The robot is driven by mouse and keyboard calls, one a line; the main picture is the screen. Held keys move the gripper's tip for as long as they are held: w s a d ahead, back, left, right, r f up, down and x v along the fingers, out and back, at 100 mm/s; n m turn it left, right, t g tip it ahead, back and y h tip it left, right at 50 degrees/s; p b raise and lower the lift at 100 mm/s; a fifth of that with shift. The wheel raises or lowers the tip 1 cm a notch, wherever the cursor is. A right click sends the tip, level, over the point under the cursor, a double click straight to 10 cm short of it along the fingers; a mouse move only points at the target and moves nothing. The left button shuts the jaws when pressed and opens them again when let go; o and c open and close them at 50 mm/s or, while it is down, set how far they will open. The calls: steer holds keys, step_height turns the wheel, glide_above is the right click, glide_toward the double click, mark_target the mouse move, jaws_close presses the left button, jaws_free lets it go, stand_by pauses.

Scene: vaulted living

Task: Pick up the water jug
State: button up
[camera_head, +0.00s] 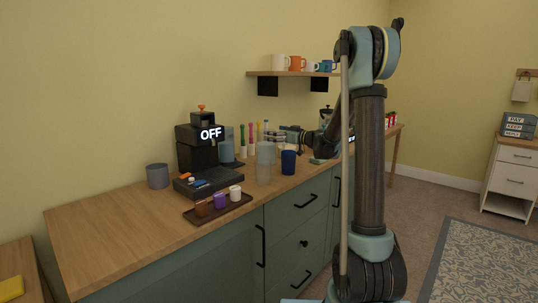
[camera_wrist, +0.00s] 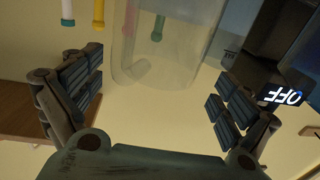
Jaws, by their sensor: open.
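A large clear vessel, which looks like the water jug (camera_wrist: 165,45), shows in the upper middle of the wrist view. It lies ahead of and between the spread fingers of my gripper (camera_wrist: 150,105), with visible gaps on both sides. My gripper is open and empty. In the head view my gripper (camera_head: 287,135) is low over the back of the counter, its fingers small and partly hidden among other items. Clear curved edges show near it there, but the jug's outline is hard to make out.
A tall translucent cylinder (camera_head: 264,165) and a blue cup (camera_head: 288,162) stand in front of my gripper. A mug shelf (camera_head: 290,74) hangs above.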

steer(key=shift+x, duration=1.05)
steer(key=shift+c, duration=0.5)
steer(key=c, duration=2.1)
steer(key=shift+o, duration=0.2)
steer(key=shift+r, duration=0.1)
